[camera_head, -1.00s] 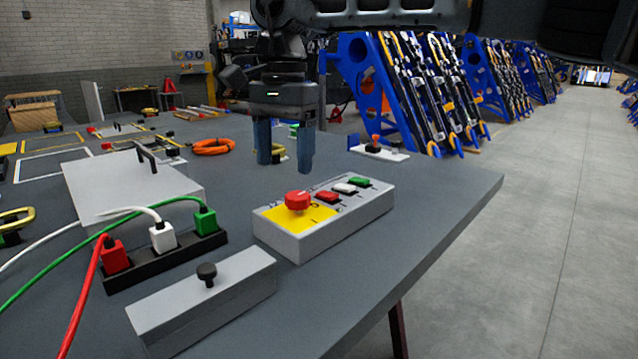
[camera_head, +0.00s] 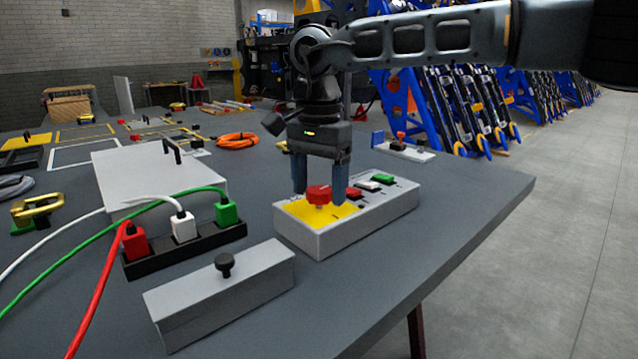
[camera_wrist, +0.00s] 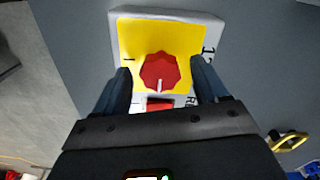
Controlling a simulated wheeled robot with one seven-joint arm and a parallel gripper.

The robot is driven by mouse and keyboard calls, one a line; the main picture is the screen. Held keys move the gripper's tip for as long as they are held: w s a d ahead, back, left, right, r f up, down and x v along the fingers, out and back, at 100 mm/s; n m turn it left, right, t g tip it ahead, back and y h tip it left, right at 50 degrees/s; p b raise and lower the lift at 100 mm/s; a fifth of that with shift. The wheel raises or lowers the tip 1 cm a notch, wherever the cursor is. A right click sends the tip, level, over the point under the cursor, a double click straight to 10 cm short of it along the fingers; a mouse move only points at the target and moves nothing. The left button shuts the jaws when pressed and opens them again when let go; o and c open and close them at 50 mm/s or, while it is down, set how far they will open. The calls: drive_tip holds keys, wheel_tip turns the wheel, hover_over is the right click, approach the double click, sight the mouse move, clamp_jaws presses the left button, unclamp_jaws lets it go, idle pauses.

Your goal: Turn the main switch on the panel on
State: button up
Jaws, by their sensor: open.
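The panel (camera_head: 345,237) is a grey box on the table, with a yellow plate (camera_head: 297,213) at its left end. The main switch is a red knob (camera_head: 319,195) on that plate. In the wrist view the red knob (camera_wrist: 160,71) has a white mark pointing toward the bottom of the picture. My gripper (camera_head: 320,185) is open and points down over the knob. Its two fingers (camera_wrist: 161,85) stand on either side of the knob, apart from it. Red, white and green buttons (camera_head: 369,185) sit to the right on the panel.
A grey box with a black knob (camera_head: 222,290) stands in front left. A black strip with red, white and green plugs (camera_head: 190,247) and loose cables lies left. A larger grey box (camera_head: 125,165) stands behind it. The table edge is at right.

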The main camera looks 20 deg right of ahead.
drive_tip(key=c, duration=1.1)
drive_tip(key=shift+o, duration=0.2)
drive_tip(key=shift+m, duration=0.3)
drive_tip(key=m+p, duration=0.2)
drive_tip(key=m, duration=0.1)
drive_tip(key=shift+r+m, duration=0.15)
drive_tip(key=shift+m, duration=0.15)
drive_tip(key=m+p, duration=0.1)
drive_tip(key=m, duration=0.3)
drive_tip(key=shift+w+m, duration=0.1)
drive_tip(key=shift+m, duration=0.2)
drive_tip(key=m+p, duration=0.1)
drive_tip(key=m, duration=0.3)
drive_tip(key=shift+m, duration=2.5)
